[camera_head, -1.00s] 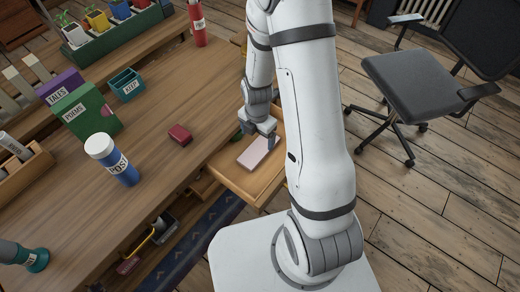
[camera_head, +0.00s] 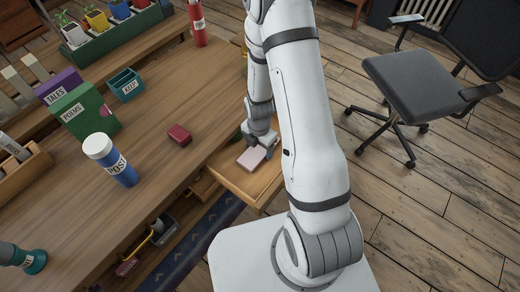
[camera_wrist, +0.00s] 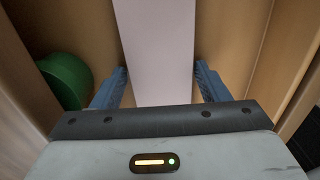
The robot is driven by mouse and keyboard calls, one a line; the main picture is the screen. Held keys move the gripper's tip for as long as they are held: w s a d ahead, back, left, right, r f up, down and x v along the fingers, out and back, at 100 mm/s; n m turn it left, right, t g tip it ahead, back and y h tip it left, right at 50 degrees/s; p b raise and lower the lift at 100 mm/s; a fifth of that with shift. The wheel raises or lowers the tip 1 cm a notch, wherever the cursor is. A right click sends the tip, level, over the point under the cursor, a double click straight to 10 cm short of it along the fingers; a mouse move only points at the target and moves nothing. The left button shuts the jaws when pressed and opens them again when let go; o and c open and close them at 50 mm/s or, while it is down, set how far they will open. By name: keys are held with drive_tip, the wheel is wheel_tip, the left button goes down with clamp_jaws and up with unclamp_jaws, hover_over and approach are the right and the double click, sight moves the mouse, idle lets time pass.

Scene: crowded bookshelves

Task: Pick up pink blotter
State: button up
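The pink blotter (camera_head: 251,158) is a flat pale pink block lying in the open wooden drawer. In the wrist view the blotter (camera_wrist: 158,50) runs lengthwise between the two blue fingers of my gripper (camera_wrist: 160,84). The fingers are apart, one on each side of it, with only narrow gaps at their tips. In the head view my gripper (camera_head: 262,147) is low in the drawer over the blotter's far end and hides that end.
The drawer (camera_head: 255,194) has close side walls. A green round object (camera_wrist: 66,80) lies left of the fingers. The desk (camera_head: 130,215) holds a dark red box (camera_head: 179,135), a blue bottle (camera_head: 112,160), and a green box (camera_head: 87,112).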

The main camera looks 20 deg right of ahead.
drive_tip(key=c, duration=0.7)
